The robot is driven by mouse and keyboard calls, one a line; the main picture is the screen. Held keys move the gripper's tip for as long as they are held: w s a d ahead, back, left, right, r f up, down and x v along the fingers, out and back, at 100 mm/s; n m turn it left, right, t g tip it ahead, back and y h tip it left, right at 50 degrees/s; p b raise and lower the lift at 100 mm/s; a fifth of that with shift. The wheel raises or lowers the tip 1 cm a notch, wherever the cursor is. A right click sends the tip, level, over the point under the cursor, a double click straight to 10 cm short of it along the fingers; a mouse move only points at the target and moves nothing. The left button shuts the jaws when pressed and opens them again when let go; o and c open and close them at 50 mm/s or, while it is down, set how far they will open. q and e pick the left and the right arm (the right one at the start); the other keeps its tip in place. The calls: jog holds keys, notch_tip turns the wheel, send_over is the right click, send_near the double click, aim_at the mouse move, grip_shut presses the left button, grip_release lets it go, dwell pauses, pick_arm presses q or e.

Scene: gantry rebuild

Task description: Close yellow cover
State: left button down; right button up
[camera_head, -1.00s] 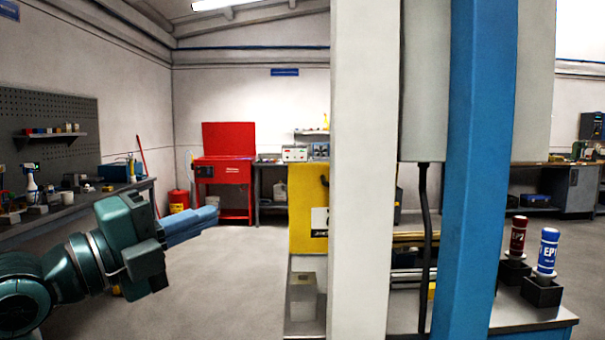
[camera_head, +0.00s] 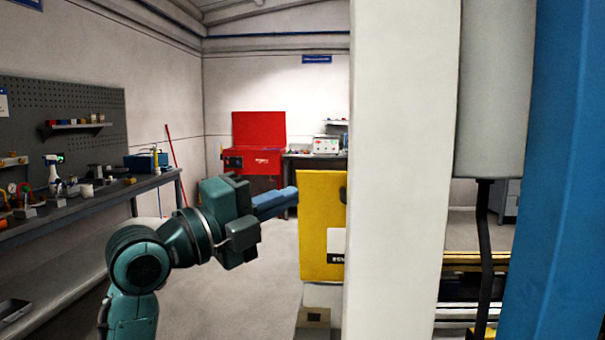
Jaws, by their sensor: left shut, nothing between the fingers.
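The yellow cover (camera_head: 318,235) is an upright yellow panel with a white label, in the middle of the head view. Its right part is hidden behind a wide white post. My left gripper (camera_head: 290,197) comes in from the left, with its blue fingers shut and empty. In the picture its tips end just left of the cover's upper left edge; I cannot tell whether they touch it. My right gripper is out of view.
The white post (camera_head: 400,170) and a blue post (camera_head: 565,180) stand close on the right. A workbench (camera_head: 90,203) with tools runs along the left wall. A red cabinet (camera_head: 252,160) stands at the back. The floor (camera_head: 210,300) between is clear.

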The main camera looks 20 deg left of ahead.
aim_at(321, 173)
pick_arm(q)
jog(key=shift+w+d+r+p, duration=0.1)
jog(key=shift+w+r+p, duration=0.15)
jog(key=shift+w, duration=0.85)
jog(key=shift+w+d+r+p, duration=0.1)
jog(key=shift+w+r+p, duration=0.15)
jog(key=shift+w, duration=0.9)
jog(key=shift+w+d+r+p, duration=0.1)
jog(key=shift+w+r+p, duration=0.15)
jog(key=shift+w, duration=0.85)
